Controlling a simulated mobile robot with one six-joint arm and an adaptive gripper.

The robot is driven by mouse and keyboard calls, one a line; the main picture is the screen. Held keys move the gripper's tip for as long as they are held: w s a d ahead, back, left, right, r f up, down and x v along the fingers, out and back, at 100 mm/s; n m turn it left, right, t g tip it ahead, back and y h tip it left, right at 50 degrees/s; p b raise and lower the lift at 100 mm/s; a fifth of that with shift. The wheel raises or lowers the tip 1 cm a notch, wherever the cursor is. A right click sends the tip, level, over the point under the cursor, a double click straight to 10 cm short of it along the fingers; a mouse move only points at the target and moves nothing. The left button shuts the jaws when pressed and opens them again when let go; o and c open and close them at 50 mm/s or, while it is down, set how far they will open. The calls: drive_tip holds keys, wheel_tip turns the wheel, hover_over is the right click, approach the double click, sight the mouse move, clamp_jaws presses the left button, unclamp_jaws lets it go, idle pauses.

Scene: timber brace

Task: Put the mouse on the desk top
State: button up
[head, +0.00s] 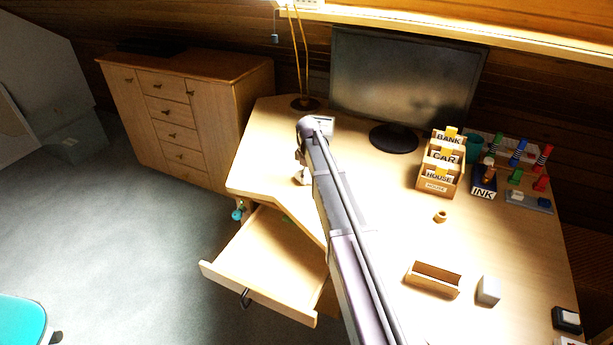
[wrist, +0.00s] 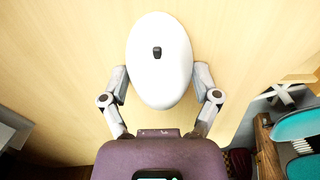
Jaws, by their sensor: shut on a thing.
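The white mouse (wrist: 160,62), an oval with a small dark wheel, is between the two fingers of my gripper (wrist: 160,78) in the wrist view. The fingers are shut on its sides. Light wood fills the view behind it; I cannot tell whether the mouse touches it. In the head view my gripper (head: 303,172) is over the left part of the desk top (head: 385,205), close to the edge above the open drawer. My arm hides part of it there, and the mouse cannot be told apart clearly.
The open drawer (head: 268,258) looks empty where visible. A monitor (head: 405,80) stands at the back, with a letter sorter (head: 441,165) to its right. A small wooden tray (head: 433,279) and a white block (head: 488,290) lie at the front. The desk's middle is mostly clear.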

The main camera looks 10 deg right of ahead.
sight(308, 173)
drive_tip(key=o, duration=1)
drive_tip(key=shift+f, duration=0.1)
drive_tip(key=shift+r, duration=0.2)
wheel_tip(308, 173, up, 12)
drive_tip(key=p, duration=1.2)
drive_tip(key=s+m, duration=0.3)
drive_tip(key=s, duration=0.6)
drive_tip(key=s+m, duration=0.4)
drive_tip(key=s, duration=0.6)
drive_tip(key=s+m, duration=0.3)
drive_tip(key=s, duration=0.7)
drive_tip(key=shift+s+a+m, duration=0.2)
drive_tip(key=shift+a+m, duration=0.05)
drive_tip(key=shift+m, duration=0.15)
